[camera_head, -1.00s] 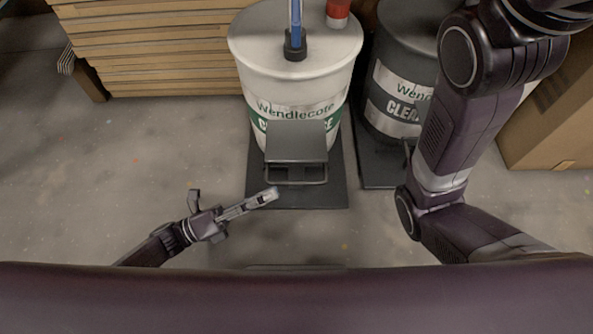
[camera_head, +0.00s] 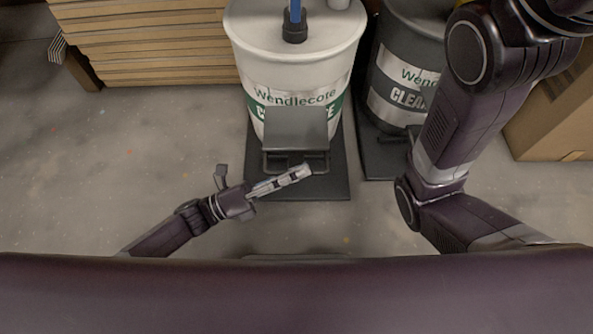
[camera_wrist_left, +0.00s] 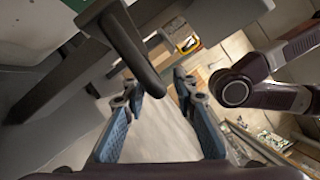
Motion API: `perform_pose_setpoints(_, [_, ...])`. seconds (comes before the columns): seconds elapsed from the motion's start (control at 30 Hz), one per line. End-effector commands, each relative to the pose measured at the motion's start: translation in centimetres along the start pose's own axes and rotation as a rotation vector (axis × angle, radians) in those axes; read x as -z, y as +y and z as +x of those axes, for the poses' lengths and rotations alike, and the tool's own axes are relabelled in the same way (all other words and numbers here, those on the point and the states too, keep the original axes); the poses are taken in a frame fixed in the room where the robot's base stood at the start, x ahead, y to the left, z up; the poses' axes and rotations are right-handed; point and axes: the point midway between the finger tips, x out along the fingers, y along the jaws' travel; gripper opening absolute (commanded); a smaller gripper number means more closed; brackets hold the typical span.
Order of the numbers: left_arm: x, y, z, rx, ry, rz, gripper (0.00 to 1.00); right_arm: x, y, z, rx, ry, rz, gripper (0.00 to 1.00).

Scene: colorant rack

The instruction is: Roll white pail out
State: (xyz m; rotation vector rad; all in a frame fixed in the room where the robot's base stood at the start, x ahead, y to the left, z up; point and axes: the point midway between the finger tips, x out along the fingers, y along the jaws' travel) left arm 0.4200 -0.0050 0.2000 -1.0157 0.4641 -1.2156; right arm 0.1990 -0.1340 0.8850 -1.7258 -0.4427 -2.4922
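The white pail (camera_head: 300,72), with a green and white "Wendlecote" label, stands upright on a dark flat base (camera_head: 325,187) in the head view. A grey plate with a dark bar handle (camera_head: 282,170) is at its front. My left gripper (camera_head: 308,171) is close to that bar, its fingertips overlapping the bar's lower right part; contact cannot be told. In the left wrist view its fingers (camera_wrist_left: 158,88) are spread apart, with a dark bar (camera_wrist_left: 130,48) just beyond them and nothing gripped. My right arm shows, but its gripper is out of view.
A dark grey pail (camera_head: 395,100) stands close to the right on its own base. Stacked boards (camera_head: 150,45) are at the back left, and a cardboard box (camera_head: 550,130) is at the right. The floor (camera_head: 100,150) to the left is clear.

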Motion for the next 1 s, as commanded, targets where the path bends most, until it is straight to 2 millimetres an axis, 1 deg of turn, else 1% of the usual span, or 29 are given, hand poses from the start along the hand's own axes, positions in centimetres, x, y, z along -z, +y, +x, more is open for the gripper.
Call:
perform_pose_setpoints(0.03, [0.0, 0.0, 0.0, 0.0, 0.0, 0.0, 0.26, 0.0, 0.0, 0.0, 0.0, 0.0, 0.0, 0.4])
perform_pose_setpoints(0.07, [0.0, 0.0, 0.0, 0.0, 0.0, 0.0, 0.24, 0.0, 0.0, 0.0, 0.0, 0.0, 0.0, 0.4])
perform_pose_setpoints(0.2, [0.0, 0.0, 0.0, 0.0, 0.0, 0.0, 0.08, 0.0, 0.0, 0.0, 0.0, 0.0, 0.0, 0.4])
perform_pose_setpoints(0.27, [0.0, 0.0, 0.0, 0.0, 0.0, 0.0, 0.02, 0.0, 0.0, 0.0, 0.0, 0.0, 0.0, 0.4])
perform_pose_setpoints(0.3, [0.0, 0.0, 0.0, 0.0, 0.0, 0.0, 0.0, 0.0, 0.0, 0.0, 0.0, 0.0, 0.0, 0.4])
perform_pose_setpoints(0.77, [0.1, -0.1, -0.1, 0.0, 0.0, -0.001, 0.0, 0.0, 0.0, 0.1, 0.0, 0.0, 0.0, 0.4])
perform_pose_setpoints(1.0, [1.1, -1.0, -0.5, 0.001, 0.0, -0.005, 0.0, -0.3, 0.1, 0.7, 0.0, -0.001, 0.0, 0.4])
